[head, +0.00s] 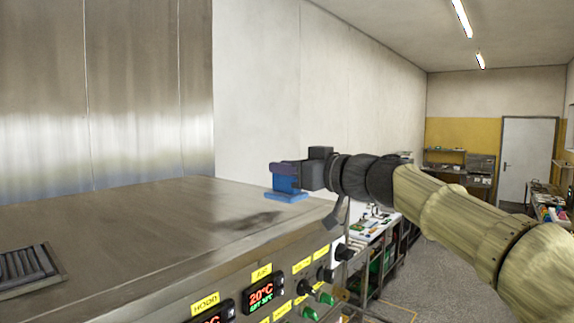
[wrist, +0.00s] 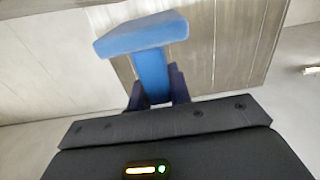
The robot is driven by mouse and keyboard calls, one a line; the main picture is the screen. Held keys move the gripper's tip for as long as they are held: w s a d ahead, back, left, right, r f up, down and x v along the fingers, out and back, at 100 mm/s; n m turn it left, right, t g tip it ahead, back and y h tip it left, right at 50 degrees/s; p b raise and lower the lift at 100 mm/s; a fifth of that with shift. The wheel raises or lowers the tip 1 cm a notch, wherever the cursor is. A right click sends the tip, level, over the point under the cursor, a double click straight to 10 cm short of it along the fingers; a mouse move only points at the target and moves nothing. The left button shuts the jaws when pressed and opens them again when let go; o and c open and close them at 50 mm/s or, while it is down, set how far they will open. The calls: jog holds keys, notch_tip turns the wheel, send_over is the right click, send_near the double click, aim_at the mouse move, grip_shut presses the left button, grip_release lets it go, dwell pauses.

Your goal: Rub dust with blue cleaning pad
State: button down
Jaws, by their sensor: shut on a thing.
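My gripper (head: 284,172) is shut on the handle of the blue cleaning pad (head: 288,196), near the right end of the steel machine top (head: 130,222). The pad's flat base faces down in the head view. I cannot tell whether it touches the steel or hangs just above it. In the wrist view, the blue pad (wrist: 140,35) sits beyond my gripper (wrist: 154,88), its handle between the dark fingers. A dark patch (head: 255,221) lies on the steel in front of the pad; I cannot tell whether it is dust or shadow.
A dark ribbed grille (head: 28,268) is set in the top at the left. Knobs and a temperature display (head: 262,293) line the front panel below the edge. A steel panel (head: 100,90) and pale wall (head: 255,95) stand behind. The top's middle is clear.

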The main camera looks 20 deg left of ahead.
aim_at(288, 189)
jog(key=shift+w+d+f+b, duration=0.1)
jog(key=shift+f+b, duration=0.6)
jog(key=shift+f, duration=0.65)
jog(key=shift+f+b, duration=0.3)
jog(key=shift+b, duration=0.05)
jog(key=shift+w+f, duration=0.1)
jog(key=shift+f, duration=0.05)
jog(key=shift+s+f+b, duration=0.1)
jog(key=shift+s+b, duration=0.25)
jog(key=shift+w+f, duration=0.2)
